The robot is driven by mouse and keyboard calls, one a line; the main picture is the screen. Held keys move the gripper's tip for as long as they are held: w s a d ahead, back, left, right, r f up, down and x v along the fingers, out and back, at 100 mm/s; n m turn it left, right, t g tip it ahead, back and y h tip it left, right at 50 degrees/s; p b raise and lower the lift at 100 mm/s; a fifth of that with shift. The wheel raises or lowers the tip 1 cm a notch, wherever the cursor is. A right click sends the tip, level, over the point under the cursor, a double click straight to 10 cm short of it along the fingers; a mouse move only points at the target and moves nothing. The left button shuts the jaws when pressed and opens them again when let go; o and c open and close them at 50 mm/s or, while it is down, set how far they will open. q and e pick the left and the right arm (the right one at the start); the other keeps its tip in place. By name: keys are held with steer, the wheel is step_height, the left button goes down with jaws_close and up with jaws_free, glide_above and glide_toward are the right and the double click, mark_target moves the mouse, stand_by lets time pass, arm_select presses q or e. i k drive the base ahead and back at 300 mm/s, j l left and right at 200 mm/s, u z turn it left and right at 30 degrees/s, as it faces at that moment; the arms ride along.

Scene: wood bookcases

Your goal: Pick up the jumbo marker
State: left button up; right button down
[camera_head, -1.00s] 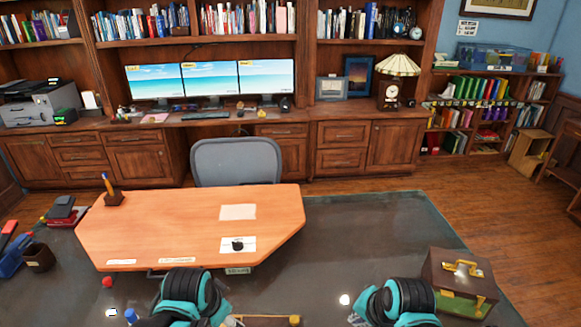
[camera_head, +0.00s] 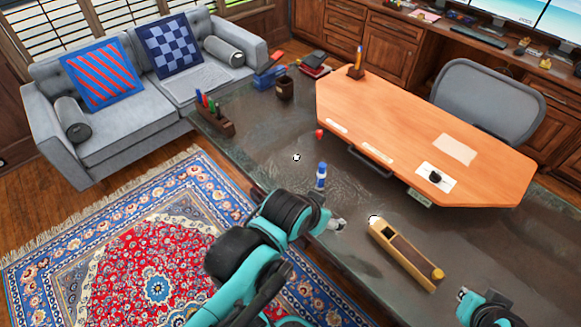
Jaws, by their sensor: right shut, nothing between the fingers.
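A blue-capped, white-and-blue cylinder (camera_head: 321,176) stands upright on the dark desk and looks like the jumbo marker; its label is too small to read. Several coloured markers or pens (camera_head: 206,102) also stand in a wooden holder at the desk's left end. My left gripper (camera_head: 336,225) is over the desk's near edge, close below and right of the blue cylinder and apart from it; its finger opening is unclear. My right gripper (camera_head: 463,293) is at the lower right, shut and empty, far from the cylinder. Its arm is partly cut off by the frame.
A long wooden box-like tool (camera_head: 400,250) lies between my grippers. An orange desktop board (camera_head: 400,130), a small red item (camera_head: 319,134) and a dark cup (camera_head: 285,88) are on the desk. A grey sofa (camera_head: 130,130) and a patterned rug (camera_head: 150,250) are at left.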

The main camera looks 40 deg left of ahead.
mark_target(321, 180)
steer(key=u, duration=0.9)
steer(key=i+j+z, duration=0.1)
steer(key=i+z, duration=0.2)
steer(key=i+j+z, duration=0.2)
steer(key=i+z, duration=0.15)
